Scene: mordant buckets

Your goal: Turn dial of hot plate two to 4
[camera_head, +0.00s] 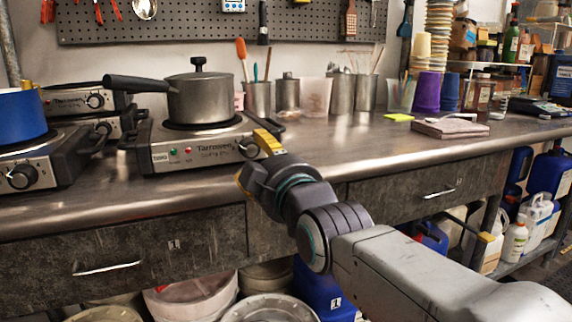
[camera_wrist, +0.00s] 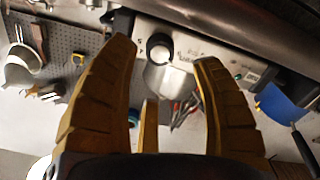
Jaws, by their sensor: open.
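Hot plate two (camera_head: 205,151), with a "TWO" label, sits on the steel counter and carries a lidded grey saucepan (camera_head: 200,98). Its dial (camera_head: 249,147) is at the right end of the front panel, partly hidden by my gripper (camera_head: 255,161). In the wrist view the round dial (camera_wrist: 159,47) appears between the tips of my open yellow fingers, and my gripper (camera_wrist: 165,56) holds nothing. A gap shows on both sides of the dial. Contact is not visible. The dial's setting is too small to read.
Another hot plate (camera_head: 50,168) with a blue pot (camera_head: 20,115) stands to the left. More hot plates (camera_head: 88,101) are stacked behind. Metal cups (camera_head: 287,95) line the back. The counter (camera_head: 330,150) right of hot plate two is clear up to a folded cloth (camera_head: 450,128).

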